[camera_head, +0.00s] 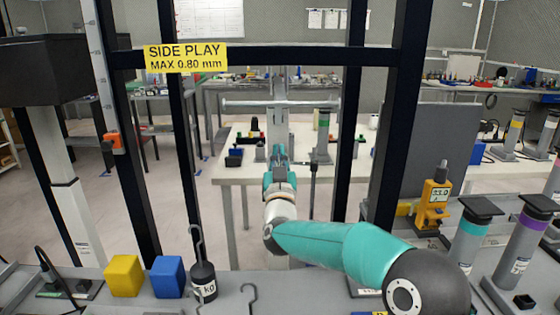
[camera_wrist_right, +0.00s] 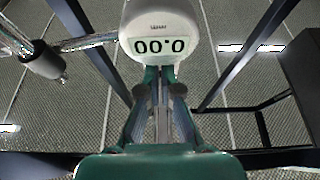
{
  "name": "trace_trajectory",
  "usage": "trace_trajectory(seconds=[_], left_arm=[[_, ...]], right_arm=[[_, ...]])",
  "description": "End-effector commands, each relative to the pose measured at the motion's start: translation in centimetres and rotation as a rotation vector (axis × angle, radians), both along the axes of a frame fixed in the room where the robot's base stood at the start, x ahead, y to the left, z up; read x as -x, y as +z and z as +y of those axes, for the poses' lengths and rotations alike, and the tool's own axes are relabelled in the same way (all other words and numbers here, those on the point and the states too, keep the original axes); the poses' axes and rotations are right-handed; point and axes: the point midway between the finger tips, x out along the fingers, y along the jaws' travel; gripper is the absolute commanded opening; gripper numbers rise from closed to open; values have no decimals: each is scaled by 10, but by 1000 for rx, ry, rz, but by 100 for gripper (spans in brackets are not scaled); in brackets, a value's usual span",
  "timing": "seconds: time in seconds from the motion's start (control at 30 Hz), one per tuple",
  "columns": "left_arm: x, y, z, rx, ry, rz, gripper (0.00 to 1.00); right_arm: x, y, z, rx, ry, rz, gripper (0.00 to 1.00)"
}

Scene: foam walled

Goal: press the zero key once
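A white round digital gauge (camera_wrist_right: 160,32) fills the top middle of the right wrist view. Its display (camera_wrist_right: 160,46) shows zeros and appears upside down. In the head view the right gripper (camera_head: 281,148) reaches forward between dark uprights. The gauge cannot be made out there. My left gripper is not in view.
A black frame (camera_head: 280,57) with a yellow label (camera_head: 186,57) stands around the reach. In front are a yellow cube (camera_head: 124,276), a blue cube (camera_head: 168,277) and a hooked weight (camera_head: 203,281). A yellow gauge (camera_head: 434,204) stands right of my arm.

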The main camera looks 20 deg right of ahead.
Motion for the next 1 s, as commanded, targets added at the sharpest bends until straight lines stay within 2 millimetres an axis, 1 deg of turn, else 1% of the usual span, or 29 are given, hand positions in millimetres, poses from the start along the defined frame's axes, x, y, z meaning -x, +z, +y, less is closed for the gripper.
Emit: trace_trajectory(seconds=[0.03,0.07,0.17,0.23,0.27,0.3,0.5,0.7,0.83,1.0], left_arm=[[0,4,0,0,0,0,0],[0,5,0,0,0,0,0],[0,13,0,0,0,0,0],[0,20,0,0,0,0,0],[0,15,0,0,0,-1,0],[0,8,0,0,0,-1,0],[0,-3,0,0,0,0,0],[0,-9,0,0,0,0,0],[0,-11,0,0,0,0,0],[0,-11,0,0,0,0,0]], right_arm=[[-1,-1,0,-2,2,16,0],[-1,4,0,-1,2,14,0],[1,24,0,0,1,3,0],[3,42,1,0,0,-6,0],[6,37,3,2,2,-4,0],[14,29,6,2,4,-2,0],[52,16,16,2,4,-8,0],[80,6,24,2,2,-11,0],[90,3,26,1,0,-12,0],[93,2,26,2,-1,-13,0]])
